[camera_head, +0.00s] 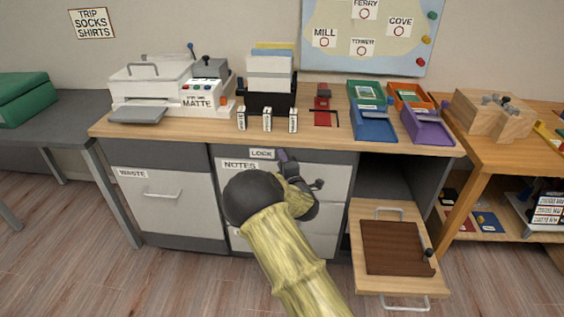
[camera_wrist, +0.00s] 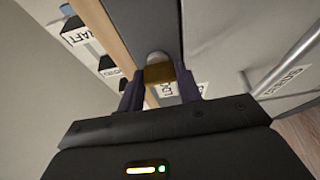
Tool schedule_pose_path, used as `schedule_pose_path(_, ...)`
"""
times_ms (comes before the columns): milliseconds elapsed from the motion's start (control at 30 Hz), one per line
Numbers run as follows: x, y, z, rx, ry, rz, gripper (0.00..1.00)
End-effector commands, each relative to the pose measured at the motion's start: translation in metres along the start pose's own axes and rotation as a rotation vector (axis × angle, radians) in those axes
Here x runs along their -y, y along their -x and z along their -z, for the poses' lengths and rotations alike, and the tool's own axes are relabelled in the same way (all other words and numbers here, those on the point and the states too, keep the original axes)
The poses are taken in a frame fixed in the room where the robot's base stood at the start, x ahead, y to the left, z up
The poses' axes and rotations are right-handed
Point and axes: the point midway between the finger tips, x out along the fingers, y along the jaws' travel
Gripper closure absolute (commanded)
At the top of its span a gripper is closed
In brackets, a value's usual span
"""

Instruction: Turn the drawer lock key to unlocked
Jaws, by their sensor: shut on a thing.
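The brass-coloured key (camera_wrist: 159,73) sits at a round grey lock (camera_wrist: 155,57) in the dark strip under the desktop, in the wrist view. My gripper (camera_wrist: 159,88) has its two purple fingers closed on either side of the key. In the head view my gripper (camera_head: 284,157) is at the strip just right of the LOCK label (camera_head: 262,153), and my arm and fingers hide the key. The drawer front with the NOTES label (camera_head: 240,165) is below, partly covered by my arm. I cannot tell whether the key's angle is locked or unlocked.
The desktop edge (camera_head: 330,146) runs just above my gripper. Several small labelled blocks (camera_head: 267,120) stand near that edge. A WASTE drawer (camera_head: 165,195) is at left. A pulled-out board (camera_head: 370,278) with a brown panel juts out at lower right.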

Motion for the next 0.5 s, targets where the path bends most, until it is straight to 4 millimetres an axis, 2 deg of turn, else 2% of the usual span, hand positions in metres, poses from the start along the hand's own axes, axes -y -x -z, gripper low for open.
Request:
schedule_pose_path(67, -0.0001, -0.0002, -0.0002, 0.0, 0.002, 0.0, 0.88)
schedule_pose_path(100, -0.0001, -0.0002, -0.0002, 0.0, 0.002, 0.0, 0.64)
schedule_pose_path(200, -0.0001, -0.0001, -0.0002, 0.0, 0.001, 0.0, 0.44)
schedule_pose_path(500, -0.0001, 0.0005, -0.0001, 0.0, 0.0, 0.0, 0.44)
